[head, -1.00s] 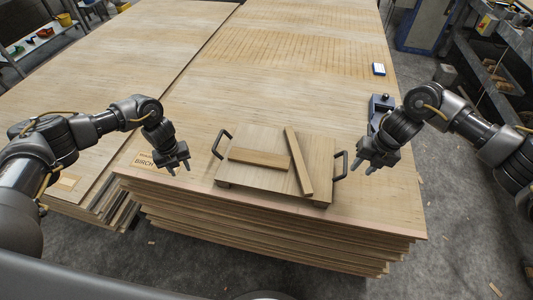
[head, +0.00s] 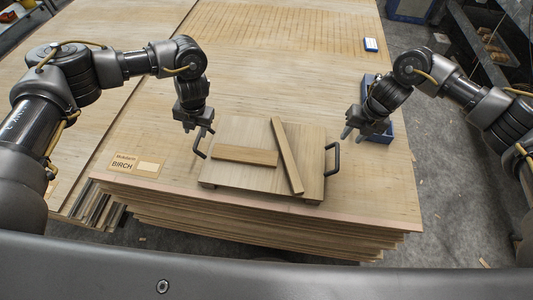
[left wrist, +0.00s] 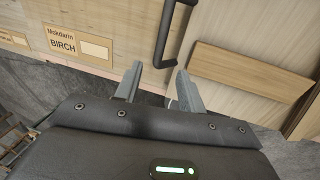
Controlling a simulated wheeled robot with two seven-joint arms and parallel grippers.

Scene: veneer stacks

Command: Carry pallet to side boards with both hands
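The pallet (head: 235,182) is a small square wooden board with a black handle on each side. It lies on the large veneer stack near the front edge. Two wooden strips lie on it, one flat at the left (head: 245,155) and one slanted at the right (head: 287,155). My left gripper (head: 198,126) is open above and behind the left handle (head: 199,150). In the left wrist view the gripper's two fingers (left wrist: 158,80) are apart, with the left handle (left wrist: 164,35) just beyond them. My right gripper (head: 353,135) is open, up and right of the right handle (head: 333,158), apart from it.
The veneer stack (head: 150,105) is wide, with a BIRCH label (head: 134,165) left of the pallet. Grey floor shows at right.

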